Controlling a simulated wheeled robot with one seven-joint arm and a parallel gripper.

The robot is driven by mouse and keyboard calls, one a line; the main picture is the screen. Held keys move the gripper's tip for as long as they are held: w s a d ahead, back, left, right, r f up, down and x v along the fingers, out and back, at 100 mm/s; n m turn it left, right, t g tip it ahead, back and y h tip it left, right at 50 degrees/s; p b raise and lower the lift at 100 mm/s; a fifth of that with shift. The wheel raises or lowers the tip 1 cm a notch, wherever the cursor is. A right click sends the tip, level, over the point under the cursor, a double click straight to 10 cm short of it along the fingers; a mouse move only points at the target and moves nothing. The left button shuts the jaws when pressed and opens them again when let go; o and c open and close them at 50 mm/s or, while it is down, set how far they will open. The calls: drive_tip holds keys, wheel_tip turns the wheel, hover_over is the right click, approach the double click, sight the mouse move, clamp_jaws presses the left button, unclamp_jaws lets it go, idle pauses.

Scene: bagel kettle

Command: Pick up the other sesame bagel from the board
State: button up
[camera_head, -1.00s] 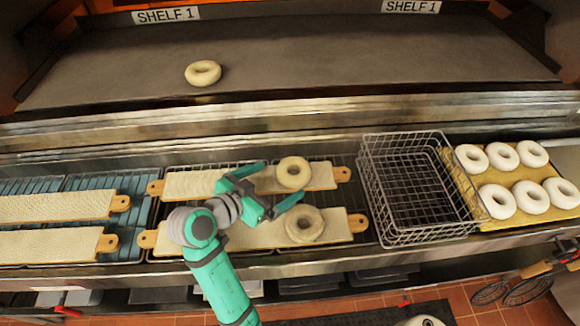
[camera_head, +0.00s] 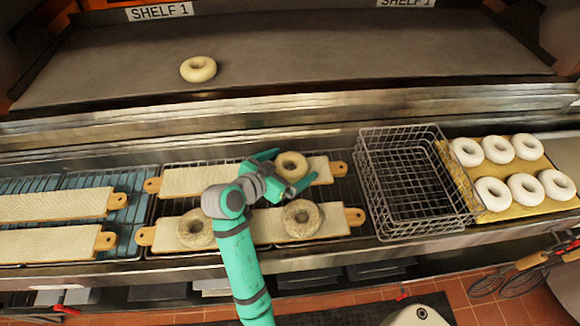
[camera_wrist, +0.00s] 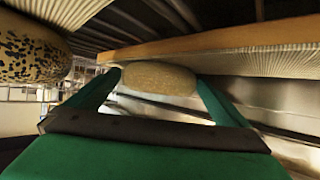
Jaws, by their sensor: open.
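A pale, finely flecked bagel (camera_head: 291,165) lies near the right end of the upper wooden board (camera_head: 190,182). My gripper (camera_head: 294,167) is open, with one finger on each side of this bagel. In the wrist view the bagel (camera_wrist: 158,78) sits between the open fingertips (camera_wrist: 158,82); contact cannot be told. A dark-speckled bagel (camera_head: 302,219) lies on the lower board (camera_head: 268,230) and shows at the left of the wrist view (camera_wrist: 30,50). Another bagel (camera_head: 193,230) lies on the lower board's left part, partly hidden by my arm.
A wire basket (camera_head: 412,185) stands right of the boards, beside a yellow tray (camera_head: 500,207) of several white bagels. Two empty-looking boards lie at the left (camera_head: 55,204). One bagel (camera_head: 198,69) lies on the dark oven shelf (camera_head: 330,60).

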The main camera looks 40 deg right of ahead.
drive_tip(key=shift+d, duration=0.1)
drive_tip(key=c, duration=1.1)
